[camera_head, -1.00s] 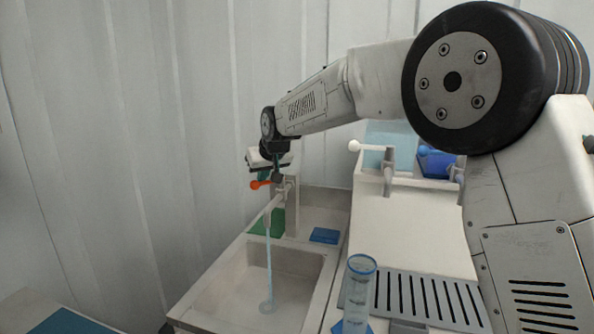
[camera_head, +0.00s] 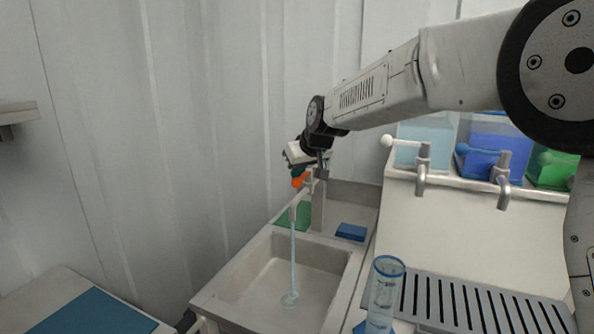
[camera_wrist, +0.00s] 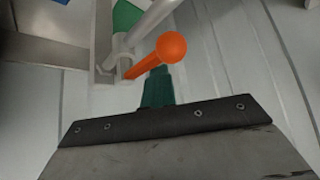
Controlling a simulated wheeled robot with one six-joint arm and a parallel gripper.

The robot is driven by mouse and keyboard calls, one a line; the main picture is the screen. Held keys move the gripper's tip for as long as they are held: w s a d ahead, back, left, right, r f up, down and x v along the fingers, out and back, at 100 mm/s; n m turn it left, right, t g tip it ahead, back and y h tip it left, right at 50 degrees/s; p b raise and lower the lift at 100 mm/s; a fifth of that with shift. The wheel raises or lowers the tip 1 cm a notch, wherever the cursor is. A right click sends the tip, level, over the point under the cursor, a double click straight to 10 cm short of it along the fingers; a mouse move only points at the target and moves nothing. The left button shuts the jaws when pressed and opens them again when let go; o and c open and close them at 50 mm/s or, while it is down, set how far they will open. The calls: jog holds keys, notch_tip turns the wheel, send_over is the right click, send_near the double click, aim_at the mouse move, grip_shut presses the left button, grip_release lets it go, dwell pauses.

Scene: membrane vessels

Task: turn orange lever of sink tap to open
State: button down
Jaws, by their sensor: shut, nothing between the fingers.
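The orange lever (camera_wrist: 171,46) with its round knob sticks out from the grey sink tap in the wrist view; in the head view its orange end (camera_head: 299,181) shows just below my gripper. The tap (camera_head: 319,205) stands at the back of the sink (camera_head: 272,275), and a stream of water (camera_head: 292,255) runs from its spout into the basin. My gripper (camera_wrist: 156,85) is shut and empty, its green fingertips beside the orange knob. They look close to the knob or touching it; I cannot tell which.
A clear cylinder (camera_head: 383,300) with a blue rim stands right of the sink near a slotted drain grate (camera_head: 470,305). Tanks with taps (camera_head: 424,165) stand at the back right. A blue sponge (camera_head: 350,232) lies on the sink's ledge. A ribbed wall (camera_head: 190,120) is behind.

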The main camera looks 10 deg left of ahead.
aim_at(303, 178)
jog(key=shift+d+f, duration=0.2)
jog(key=shift+d, duration=0.05)
dwell(0.3)
jog(key=r, duration=0.5)
jog(key=d+r, duration=0.1)
jog(key=r, duration=0.1)
jog(key=shift+s+r, duration=0.15)
jog(key=shift+s, duration=0.05)
jog(key=s+d+f+m+g+h, duration=0.1)
jog(key=s+d+f+m, duration=0.1)
jog(key=s+d, duration=0.9)
jog(key=s+d+f+m+g+h, duration=0.2)
jog(key=s+d+f, duration=0.3)
jog(key=s+d, duration=0.7)
jog(key=s+d+f+m+g+h, duration=0.1)
jog(key=s+d+f+m, duration=0.2)
jog(key=s+d, duration=0.9)
jog(key=s, duration=1)
jog(key=shift+s+f+g+h, duration=0.2)
jog(key=shift+s+g+h, duration=0.2)
